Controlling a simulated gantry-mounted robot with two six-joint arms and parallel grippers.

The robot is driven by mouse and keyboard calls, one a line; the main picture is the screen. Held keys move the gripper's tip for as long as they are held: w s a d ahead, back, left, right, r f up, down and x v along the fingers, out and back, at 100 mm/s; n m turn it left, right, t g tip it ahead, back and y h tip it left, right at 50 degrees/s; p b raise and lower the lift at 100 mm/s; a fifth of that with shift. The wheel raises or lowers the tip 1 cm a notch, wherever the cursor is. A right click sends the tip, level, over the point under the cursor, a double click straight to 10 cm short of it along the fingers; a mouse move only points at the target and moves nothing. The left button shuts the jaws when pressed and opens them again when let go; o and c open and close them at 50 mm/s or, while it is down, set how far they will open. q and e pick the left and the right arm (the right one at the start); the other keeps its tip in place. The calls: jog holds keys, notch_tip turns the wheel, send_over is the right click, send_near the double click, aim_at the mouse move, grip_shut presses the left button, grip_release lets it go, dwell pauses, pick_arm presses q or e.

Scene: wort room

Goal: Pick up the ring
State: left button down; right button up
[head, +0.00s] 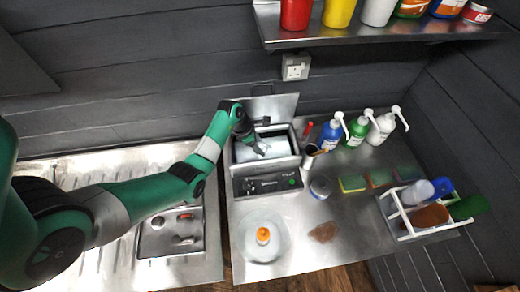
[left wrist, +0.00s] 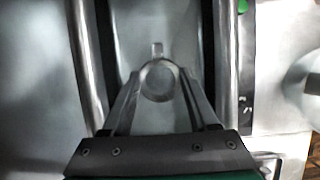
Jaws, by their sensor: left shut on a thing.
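My left gripper (head: 259,150) reaches down into the open basin of a box-shaped bath (head: 266,184) with a front control panel. In the left wrist view, its two fingers (left wrist: 158,88) converge on a small grey ring (left wrist: 157,62). The ring is round with a small tab or stone at its far side. The fingers are shut on it, one at each side. The ring is too small to make out in the head view. Whether it touches the basin floor I cannot tell. My right gripper is not in view.
The bath's raised lid (head: 273,106) stands behind the basin. Pump bottles (head: 356,131) stand to its right, and a white rack (head: 400,214) is farther right. A round dish (head: 263,250) with an orange-capped item is in front. A shelf (head: 370,33) overhangs the back.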

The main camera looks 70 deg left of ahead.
pick_arm(q)
jog(key=s+d+r+p, duration=0.2)
jog(key=s+d+r, duration=0.1)
jog(key=s, duration=0.3)
jog(key=s+d+r+p, duration=0.2)
jog(key=s+d+r, duration=0.1)
jog(key=s+r, duration=0.3)
jog(key=shift+d+r, duration=0.15)
jog(key=shift+d, duration=0.15)
